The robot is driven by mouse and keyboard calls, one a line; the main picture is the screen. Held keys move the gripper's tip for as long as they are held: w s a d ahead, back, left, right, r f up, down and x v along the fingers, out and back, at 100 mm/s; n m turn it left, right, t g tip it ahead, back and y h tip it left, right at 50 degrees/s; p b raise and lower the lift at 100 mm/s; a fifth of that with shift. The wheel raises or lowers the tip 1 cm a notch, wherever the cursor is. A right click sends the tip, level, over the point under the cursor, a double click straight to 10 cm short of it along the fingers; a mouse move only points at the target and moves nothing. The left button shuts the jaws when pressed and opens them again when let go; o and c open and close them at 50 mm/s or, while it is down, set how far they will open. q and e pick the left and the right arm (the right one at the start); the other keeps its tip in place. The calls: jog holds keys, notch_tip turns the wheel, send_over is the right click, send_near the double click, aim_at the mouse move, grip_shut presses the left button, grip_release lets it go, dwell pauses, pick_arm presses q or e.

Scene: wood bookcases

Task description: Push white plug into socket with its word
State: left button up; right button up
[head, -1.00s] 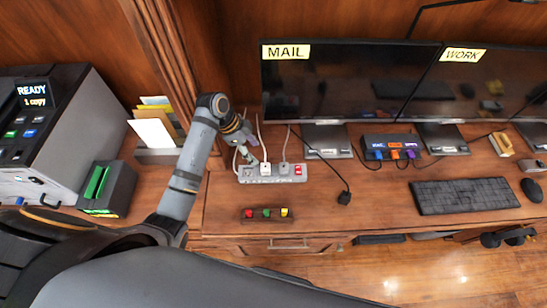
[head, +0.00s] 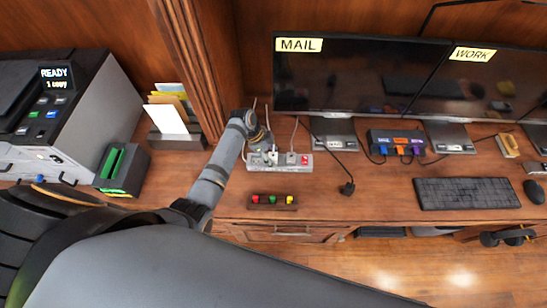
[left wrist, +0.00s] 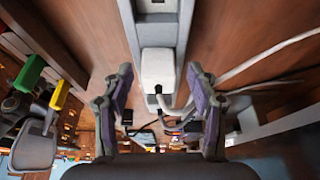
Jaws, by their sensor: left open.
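A grey power strip (head: 278,166) lies on the desk, with a red switch at its right end. The white plug (left wrist: 158,68) shows in the left wrist view between my finger pads, in line with the strip (left wrist: 158,28). I cannot tell how deep it sits in the strip. My left gripper (head: 268,152) is at the left part of the strip in the head view and hides part of it. In the left wrist view my left gripper (left wrist: 160,78) is open, one finger on each side of the plug. My right gripper is not in view.
A grey plug (head: 291,158) with its cord stands on the strip to the right. A block with red, green and yellow buttons (head: 272,201) sits in front. Monitors labelled MAIL (head: 355,75) and WORK (head: 480,85) stand behind.

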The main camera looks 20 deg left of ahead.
pick_arm(q)
jog(key=shift+s+r, duration=0.1)
jog(key=shift+s, duration=0.05)
jog(key=c, duration=0.4)
grip_shut()
jog(key=shift+r, duration=0.1)
